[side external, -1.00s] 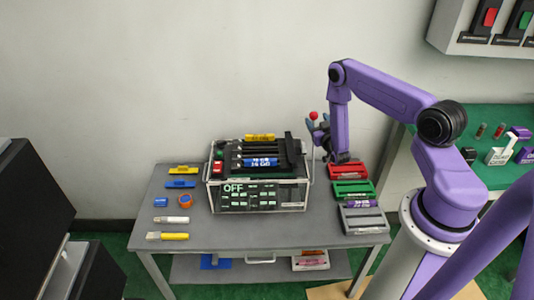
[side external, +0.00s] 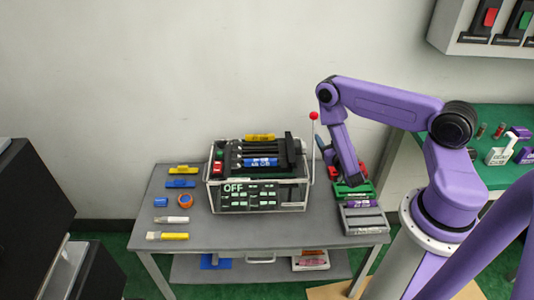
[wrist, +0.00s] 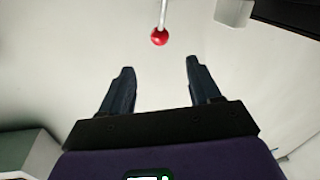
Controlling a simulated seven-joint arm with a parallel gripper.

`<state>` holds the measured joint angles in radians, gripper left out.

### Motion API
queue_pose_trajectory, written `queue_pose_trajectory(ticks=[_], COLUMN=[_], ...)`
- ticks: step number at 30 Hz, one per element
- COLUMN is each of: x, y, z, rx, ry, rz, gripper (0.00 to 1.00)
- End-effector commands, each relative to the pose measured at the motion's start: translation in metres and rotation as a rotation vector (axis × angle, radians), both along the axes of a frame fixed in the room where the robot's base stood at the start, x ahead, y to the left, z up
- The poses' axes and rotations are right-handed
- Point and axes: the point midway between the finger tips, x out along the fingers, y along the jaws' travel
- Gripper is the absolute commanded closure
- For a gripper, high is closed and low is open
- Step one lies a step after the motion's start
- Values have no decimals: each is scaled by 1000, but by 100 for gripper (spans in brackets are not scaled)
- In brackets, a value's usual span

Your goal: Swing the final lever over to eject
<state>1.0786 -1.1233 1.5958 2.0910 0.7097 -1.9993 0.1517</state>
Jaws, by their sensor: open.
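The lever is a thin pale rod with a red ball knob (side external: 313,116), standing nearly upright at the right side of the caged machine (side external: 258,196). The machine's front panel reads OFF. In the wrist view the red knob (wrist: 159,37) hangs from its rod, beyond and roughly between my fingertips. My gripper (wrist: 160,65) is open and empty, with a clear gap to the knob. In the side view my gripper is partly hidden by my purple arm, below and right of the knob.
Red, green (side external: 353,190) and grey (side external: 363,218) blocks line the table's right side, close under my arm. Small tools and a tape roll (side external: 185,201) lie on the left. A wall cabinet (side external: 490,25) hangs at upper right.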

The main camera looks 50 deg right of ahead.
Motion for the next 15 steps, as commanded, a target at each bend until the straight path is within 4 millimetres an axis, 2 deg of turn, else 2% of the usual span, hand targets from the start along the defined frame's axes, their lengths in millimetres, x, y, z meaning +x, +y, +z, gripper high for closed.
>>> queue_pose_trajectory(ticks=[4,9,15], x=[-13,13,36], y=[9,27,53], z=[0,4,7], rx=[-2,93,188], ry=[0,40,104], rz=[3,35,83], gripper=[38,38,38])
